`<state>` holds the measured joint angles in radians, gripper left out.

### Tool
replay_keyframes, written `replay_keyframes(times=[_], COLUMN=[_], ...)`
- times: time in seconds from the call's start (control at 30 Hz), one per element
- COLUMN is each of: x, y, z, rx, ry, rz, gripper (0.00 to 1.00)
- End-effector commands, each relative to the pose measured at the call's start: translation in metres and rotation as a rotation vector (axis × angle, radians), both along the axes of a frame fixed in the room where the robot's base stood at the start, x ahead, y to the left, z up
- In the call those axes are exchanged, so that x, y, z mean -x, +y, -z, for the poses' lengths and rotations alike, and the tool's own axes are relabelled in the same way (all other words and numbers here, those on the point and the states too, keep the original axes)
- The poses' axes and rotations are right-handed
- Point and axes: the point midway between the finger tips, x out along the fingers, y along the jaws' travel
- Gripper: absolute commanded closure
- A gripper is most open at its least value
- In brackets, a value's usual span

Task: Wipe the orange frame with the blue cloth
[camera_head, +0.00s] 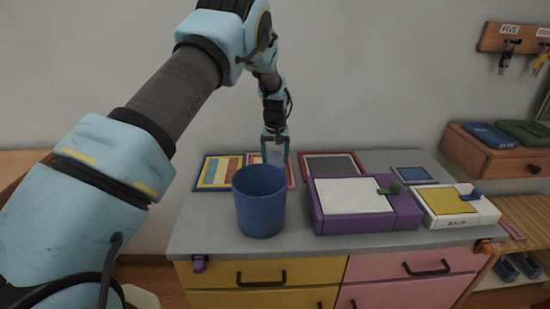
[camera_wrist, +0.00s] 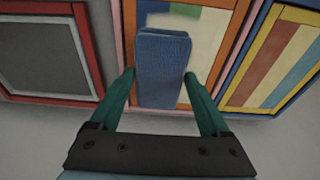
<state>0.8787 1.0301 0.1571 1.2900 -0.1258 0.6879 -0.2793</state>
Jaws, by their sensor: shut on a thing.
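The blue cloth (camera_wrist: 162,68) is a folded block between the green fingertips of my gripper (camera_wrist: 160,76) in the wrist view. My gripper is shut on it. The cloth lies over the near part of the orange frame (camera_wrist: 236,20), which has a pale panel with colored patches. I cannot tell whether the cloth presses on the panel. In the head view my gripper (camera_head: 275,142) points down at the back of the grey top, with the cloth (camera_head: 275,156) below it.
A blue bin (camera_head: 260,205) stands in front of the gripper. A striped yellow frame (camera_head: 200,180) lies to the left and a red frame (camera_head: 357,158) to the right. A purple box (camera_head: 370,222), a white-and-yellow box (camera_head: 457,222) and a small blue frame (camera_head: 412,174) are further right.

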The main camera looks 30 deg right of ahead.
Motion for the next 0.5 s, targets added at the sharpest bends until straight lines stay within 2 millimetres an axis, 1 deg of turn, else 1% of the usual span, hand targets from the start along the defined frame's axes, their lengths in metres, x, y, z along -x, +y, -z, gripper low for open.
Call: replay_keyframes(times=[0.5], x=[-0.0001], y=[0.0001], z=[0.0103], rx=[0.0], ry=[0.0], rz=[0.0], gripper=[0.69])
